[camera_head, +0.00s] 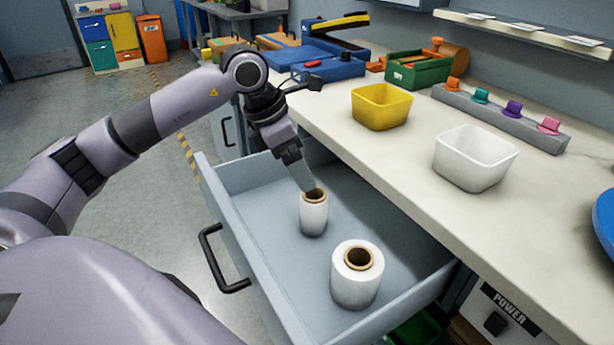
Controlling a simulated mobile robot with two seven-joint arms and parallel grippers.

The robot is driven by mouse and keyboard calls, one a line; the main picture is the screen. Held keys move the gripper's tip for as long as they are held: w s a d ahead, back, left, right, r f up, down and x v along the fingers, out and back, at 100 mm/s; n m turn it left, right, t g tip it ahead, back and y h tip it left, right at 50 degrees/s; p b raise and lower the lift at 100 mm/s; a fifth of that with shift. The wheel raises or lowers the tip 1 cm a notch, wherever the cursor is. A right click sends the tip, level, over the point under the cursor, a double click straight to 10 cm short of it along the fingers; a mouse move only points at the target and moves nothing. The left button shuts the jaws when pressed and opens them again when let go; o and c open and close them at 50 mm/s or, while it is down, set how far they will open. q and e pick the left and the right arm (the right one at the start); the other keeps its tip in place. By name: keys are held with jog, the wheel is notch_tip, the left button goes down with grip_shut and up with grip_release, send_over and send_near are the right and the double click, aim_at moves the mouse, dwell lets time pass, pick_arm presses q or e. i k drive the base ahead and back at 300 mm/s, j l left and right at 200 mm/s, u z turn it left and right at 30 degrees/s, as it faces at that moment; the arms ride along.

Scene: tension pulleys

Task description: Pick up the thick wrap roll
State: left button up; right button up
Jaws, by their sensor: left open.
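Two white wrap rolls with brown cores stand upright in an open grey drawer (270,265). The thick wrap roll (355,287) is the wider one, at the front of the drawer. The thinner wrap roll (314,218) stands behind it and a little left. My left gripper (308,187) is open and points down at the thinner roll's top rim, overlapping it in the picture. I cannot tell whether it touches that roll. It is apart from the thick roll, behind it and to the left. My right gripper is not in view.
The drawer has raised walls and a black handle (212,262). The worktop right of it holds a yellow bin (381,106), a white bin (474,158), a grey rack of coloured knobs (500,115) and a green box (418,69). The drawer floor around the rolls is clear.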

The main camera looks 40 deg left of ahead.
aim_at(356, 275)
jog(key=k, duration=1)
